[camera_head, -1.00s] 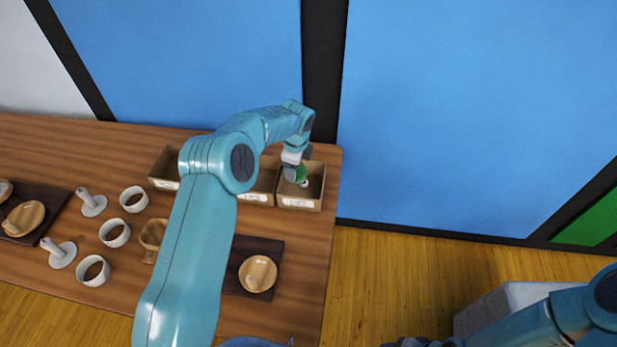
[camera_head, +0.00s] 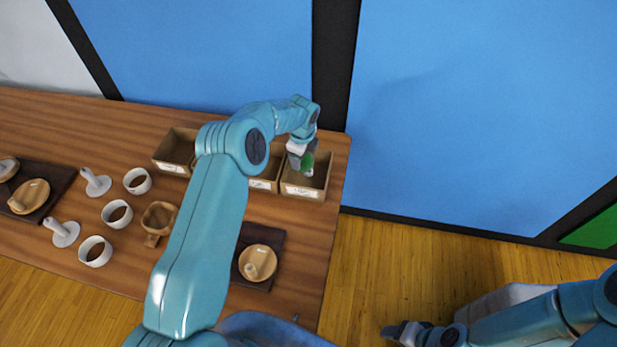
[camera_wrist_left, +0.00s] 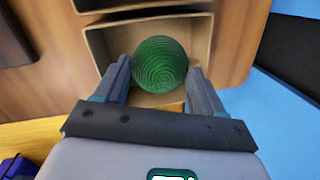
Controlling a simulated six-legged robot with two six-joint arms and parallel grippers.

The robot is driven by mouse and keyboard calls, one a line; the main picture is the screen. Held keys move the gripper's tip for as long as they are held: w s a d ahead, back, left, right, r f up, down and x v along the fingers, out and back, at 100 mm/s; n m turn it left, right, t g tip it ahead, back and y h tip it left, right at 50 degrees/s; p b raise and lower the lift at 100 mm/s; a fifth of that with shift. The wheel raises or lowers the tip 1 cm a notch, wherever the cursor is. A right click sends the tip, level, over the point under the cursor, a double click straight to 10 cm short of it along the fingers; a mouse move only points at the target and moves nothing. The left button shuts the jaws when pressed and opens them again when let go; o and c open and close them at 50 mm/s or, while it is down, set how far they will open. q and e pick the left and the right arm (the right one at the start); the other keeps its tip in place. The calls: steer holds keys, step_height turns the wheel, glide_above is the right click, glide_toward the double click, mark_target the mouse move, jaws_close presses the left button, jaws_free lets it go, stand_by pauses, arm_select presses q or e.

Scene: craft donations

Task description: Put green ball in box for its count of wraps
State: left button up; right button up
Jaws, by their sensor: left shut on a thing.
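The green ball (camera_wrist_left: 159,64), with fine ring-like wraps on its surface, is between the fingers of my left gripper (camera_wrist_left: 162,85), which is shut on it. In the head view the ball (camera_head: 308,162) shows at the rightmost box (camera_head: 303,192), partly hidden by the gripper (camera_head: 301,158). The wrist view shows the open box (camera_wrist_left: 198,40) behind the ball. I cannot tell how far inside the box the ball is. A middle box (camera_head: 263,184) and a left box (camera_head: 172,168) stand in the same row. The labels are too small to read. My right gripper (camera_head: 398,332) is away from the table.
The table's right edge is close to the rightmost box.

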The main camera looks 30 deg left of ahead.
arm_select(q)
steer(key=shift+s+a+f, duration=0.1)
steer(key=shift+s+f, duration=0.05)
steer(key=shift+f, duration=0.1)
steer(key=o, duration=0.6)
steer(key=shift+w+f, duration=0.1)
steer(key=shift+w, duration=0.1)
steer(key=o, duration=0.5)
steer(key=shift+s, duration=0.15)
